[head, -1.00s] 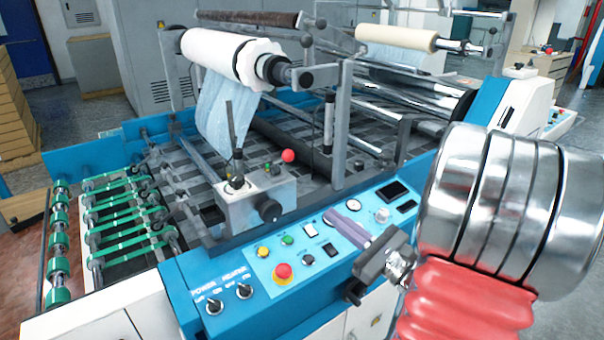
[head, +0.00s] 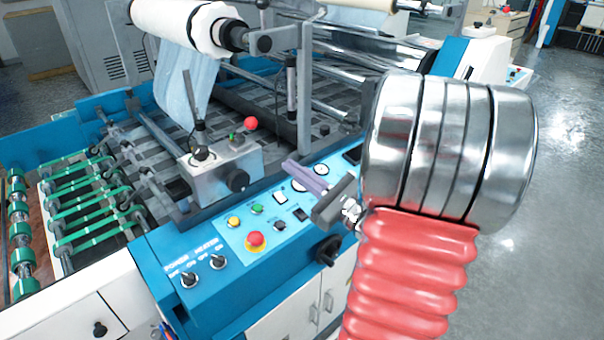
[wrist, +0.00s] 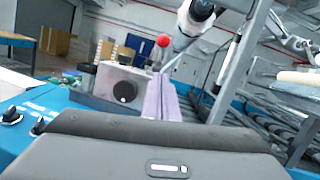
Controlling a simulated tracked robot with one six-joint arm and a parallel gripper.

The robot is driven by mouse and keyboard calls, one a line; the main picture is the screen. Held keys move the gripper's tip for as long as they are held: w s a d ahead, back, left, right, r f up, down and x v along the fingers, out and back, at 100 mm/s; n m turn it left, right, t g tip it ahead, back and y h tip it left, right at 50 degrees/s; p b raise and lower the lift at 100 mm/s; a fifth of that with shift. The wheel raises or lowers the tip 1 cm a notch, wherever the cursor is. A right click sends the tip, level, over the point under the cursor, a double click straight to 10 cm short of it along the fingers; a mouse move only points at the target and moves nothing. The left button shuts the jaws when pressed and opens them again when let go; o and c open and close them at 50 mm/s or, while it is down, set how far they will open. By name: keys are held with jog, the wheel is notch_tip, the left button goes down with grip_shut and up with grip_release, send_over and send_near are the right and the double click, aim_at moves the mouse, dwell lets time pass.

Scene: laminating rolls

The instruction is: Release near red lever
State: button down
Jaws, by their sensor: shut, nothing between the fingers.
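The red lever is a small red ball knob (head: 250,123) on a thin stem at the grey control box (head: 222,166), beside the machine's rollers. The knob also shows in the wrist view (wrist: 163,40), above the box. My gripper (head: 289,165) has purple-grey fingers, which look closed together and empty. In the head view it is above the blue control panel, right of the grey box and lower than the knob. In the wrist view the fingers (wrist: 160,98) point toward the box and the knob, with a gap I cannot measure.
A red emergency button (head: 256,239) and several small buttons sit on the panel below my gripper. Black switches (head: 190,280) are at its left end. A white film roll (head: 188,22) hangs above, and green-banded rollers (head: 90,205) lie at left. Open floor shows at right.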

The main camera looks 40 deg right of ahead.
aim_at(245, 126)
jog(key=w+a+r, duration=0.1)
jog(key=w+r, duration=0.4)
jog(key=w, duration=0.3)
jog(key=shift+w+a, duration=0.25)
jog(key=shift+a, duration=0.1)
jog(key=shift+d+r, duration=0.1)
jog(key=shift+d, duration=0.05)
